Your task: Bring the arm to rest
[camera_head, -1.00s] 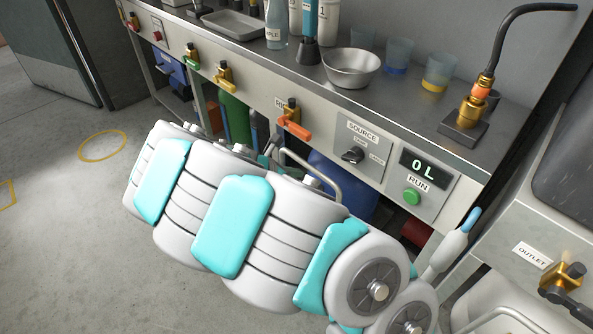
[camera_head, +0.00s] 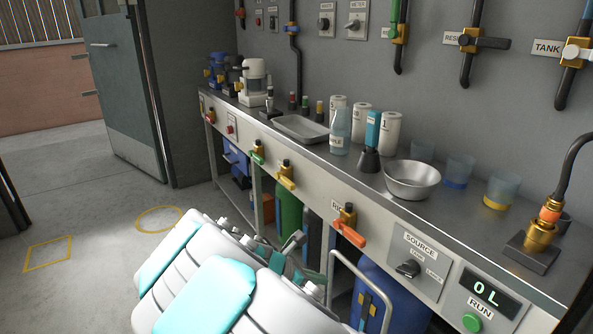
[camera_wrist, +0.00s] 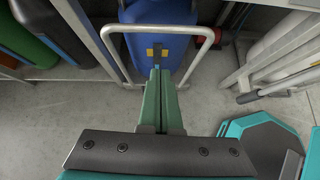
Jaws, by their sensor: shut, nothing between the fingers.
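My gripper (camera_wrist: 159,75) is in the wrist view, its two green fingers pressed together with nothing between them. They point toward a blue drum (camera_wrist: 152,14) standing behind a bent metal rail (camera_wrist: 197,34). The fingers overlap the drum in the picture; I cannot tell the gap. In the head view my white and cyan arm fills the lower middle, folded low in front of the bench (camera_head: 320,185). Part of the gripper end shows beyond the arm, mostly hidden by it.
The bench holds a metal bowl (camera_head: 412,179), a tray (camera_head: 301,129), a wash bottle (camera_head: 340,130) and several cups. An orange-handled valve (camera_head: 348,232) sticks out of its front. The blue drum (camera_head: 381,295) stands under it. Open floor (camera_head: 80,205) lies at the left.

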